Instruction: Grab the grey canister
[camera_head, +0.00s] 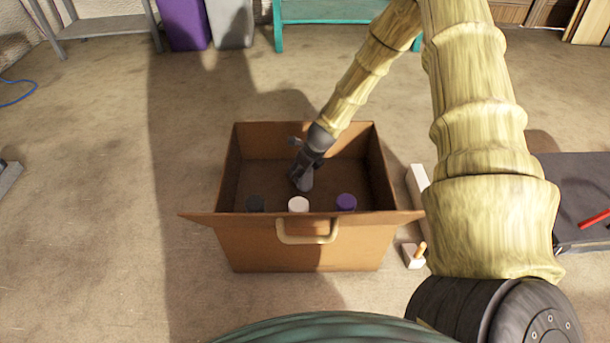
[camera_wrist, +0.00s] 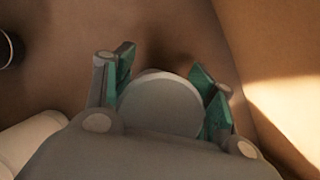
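The grey canister (camera_wrist: 160,103) shows in the wrist view as a round grey end between the two teal-padded fingers of my gripper (camera_wrist: 166,88). One finger is on its left and one on its right, both close to its rim; whether the pads press on it cannot be told. In the head view my gripper (camera_head: 303,177) reaches down into a cardboard box (camera_head: 255,243). A light grey shape shows at its lower end, too small to separate clearly from the fingers. The canister's lower part is hidden.
Along the box's near wall are a dark canister (camera_head: 255,203), a white canister (camera_head: 298,204) and a purple canister (camera_head: 346,202), partly hidden. The white one (camera_wrist: 28,142) lies close to my gripper's left in the wrist view. The box walls surround my gripper.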

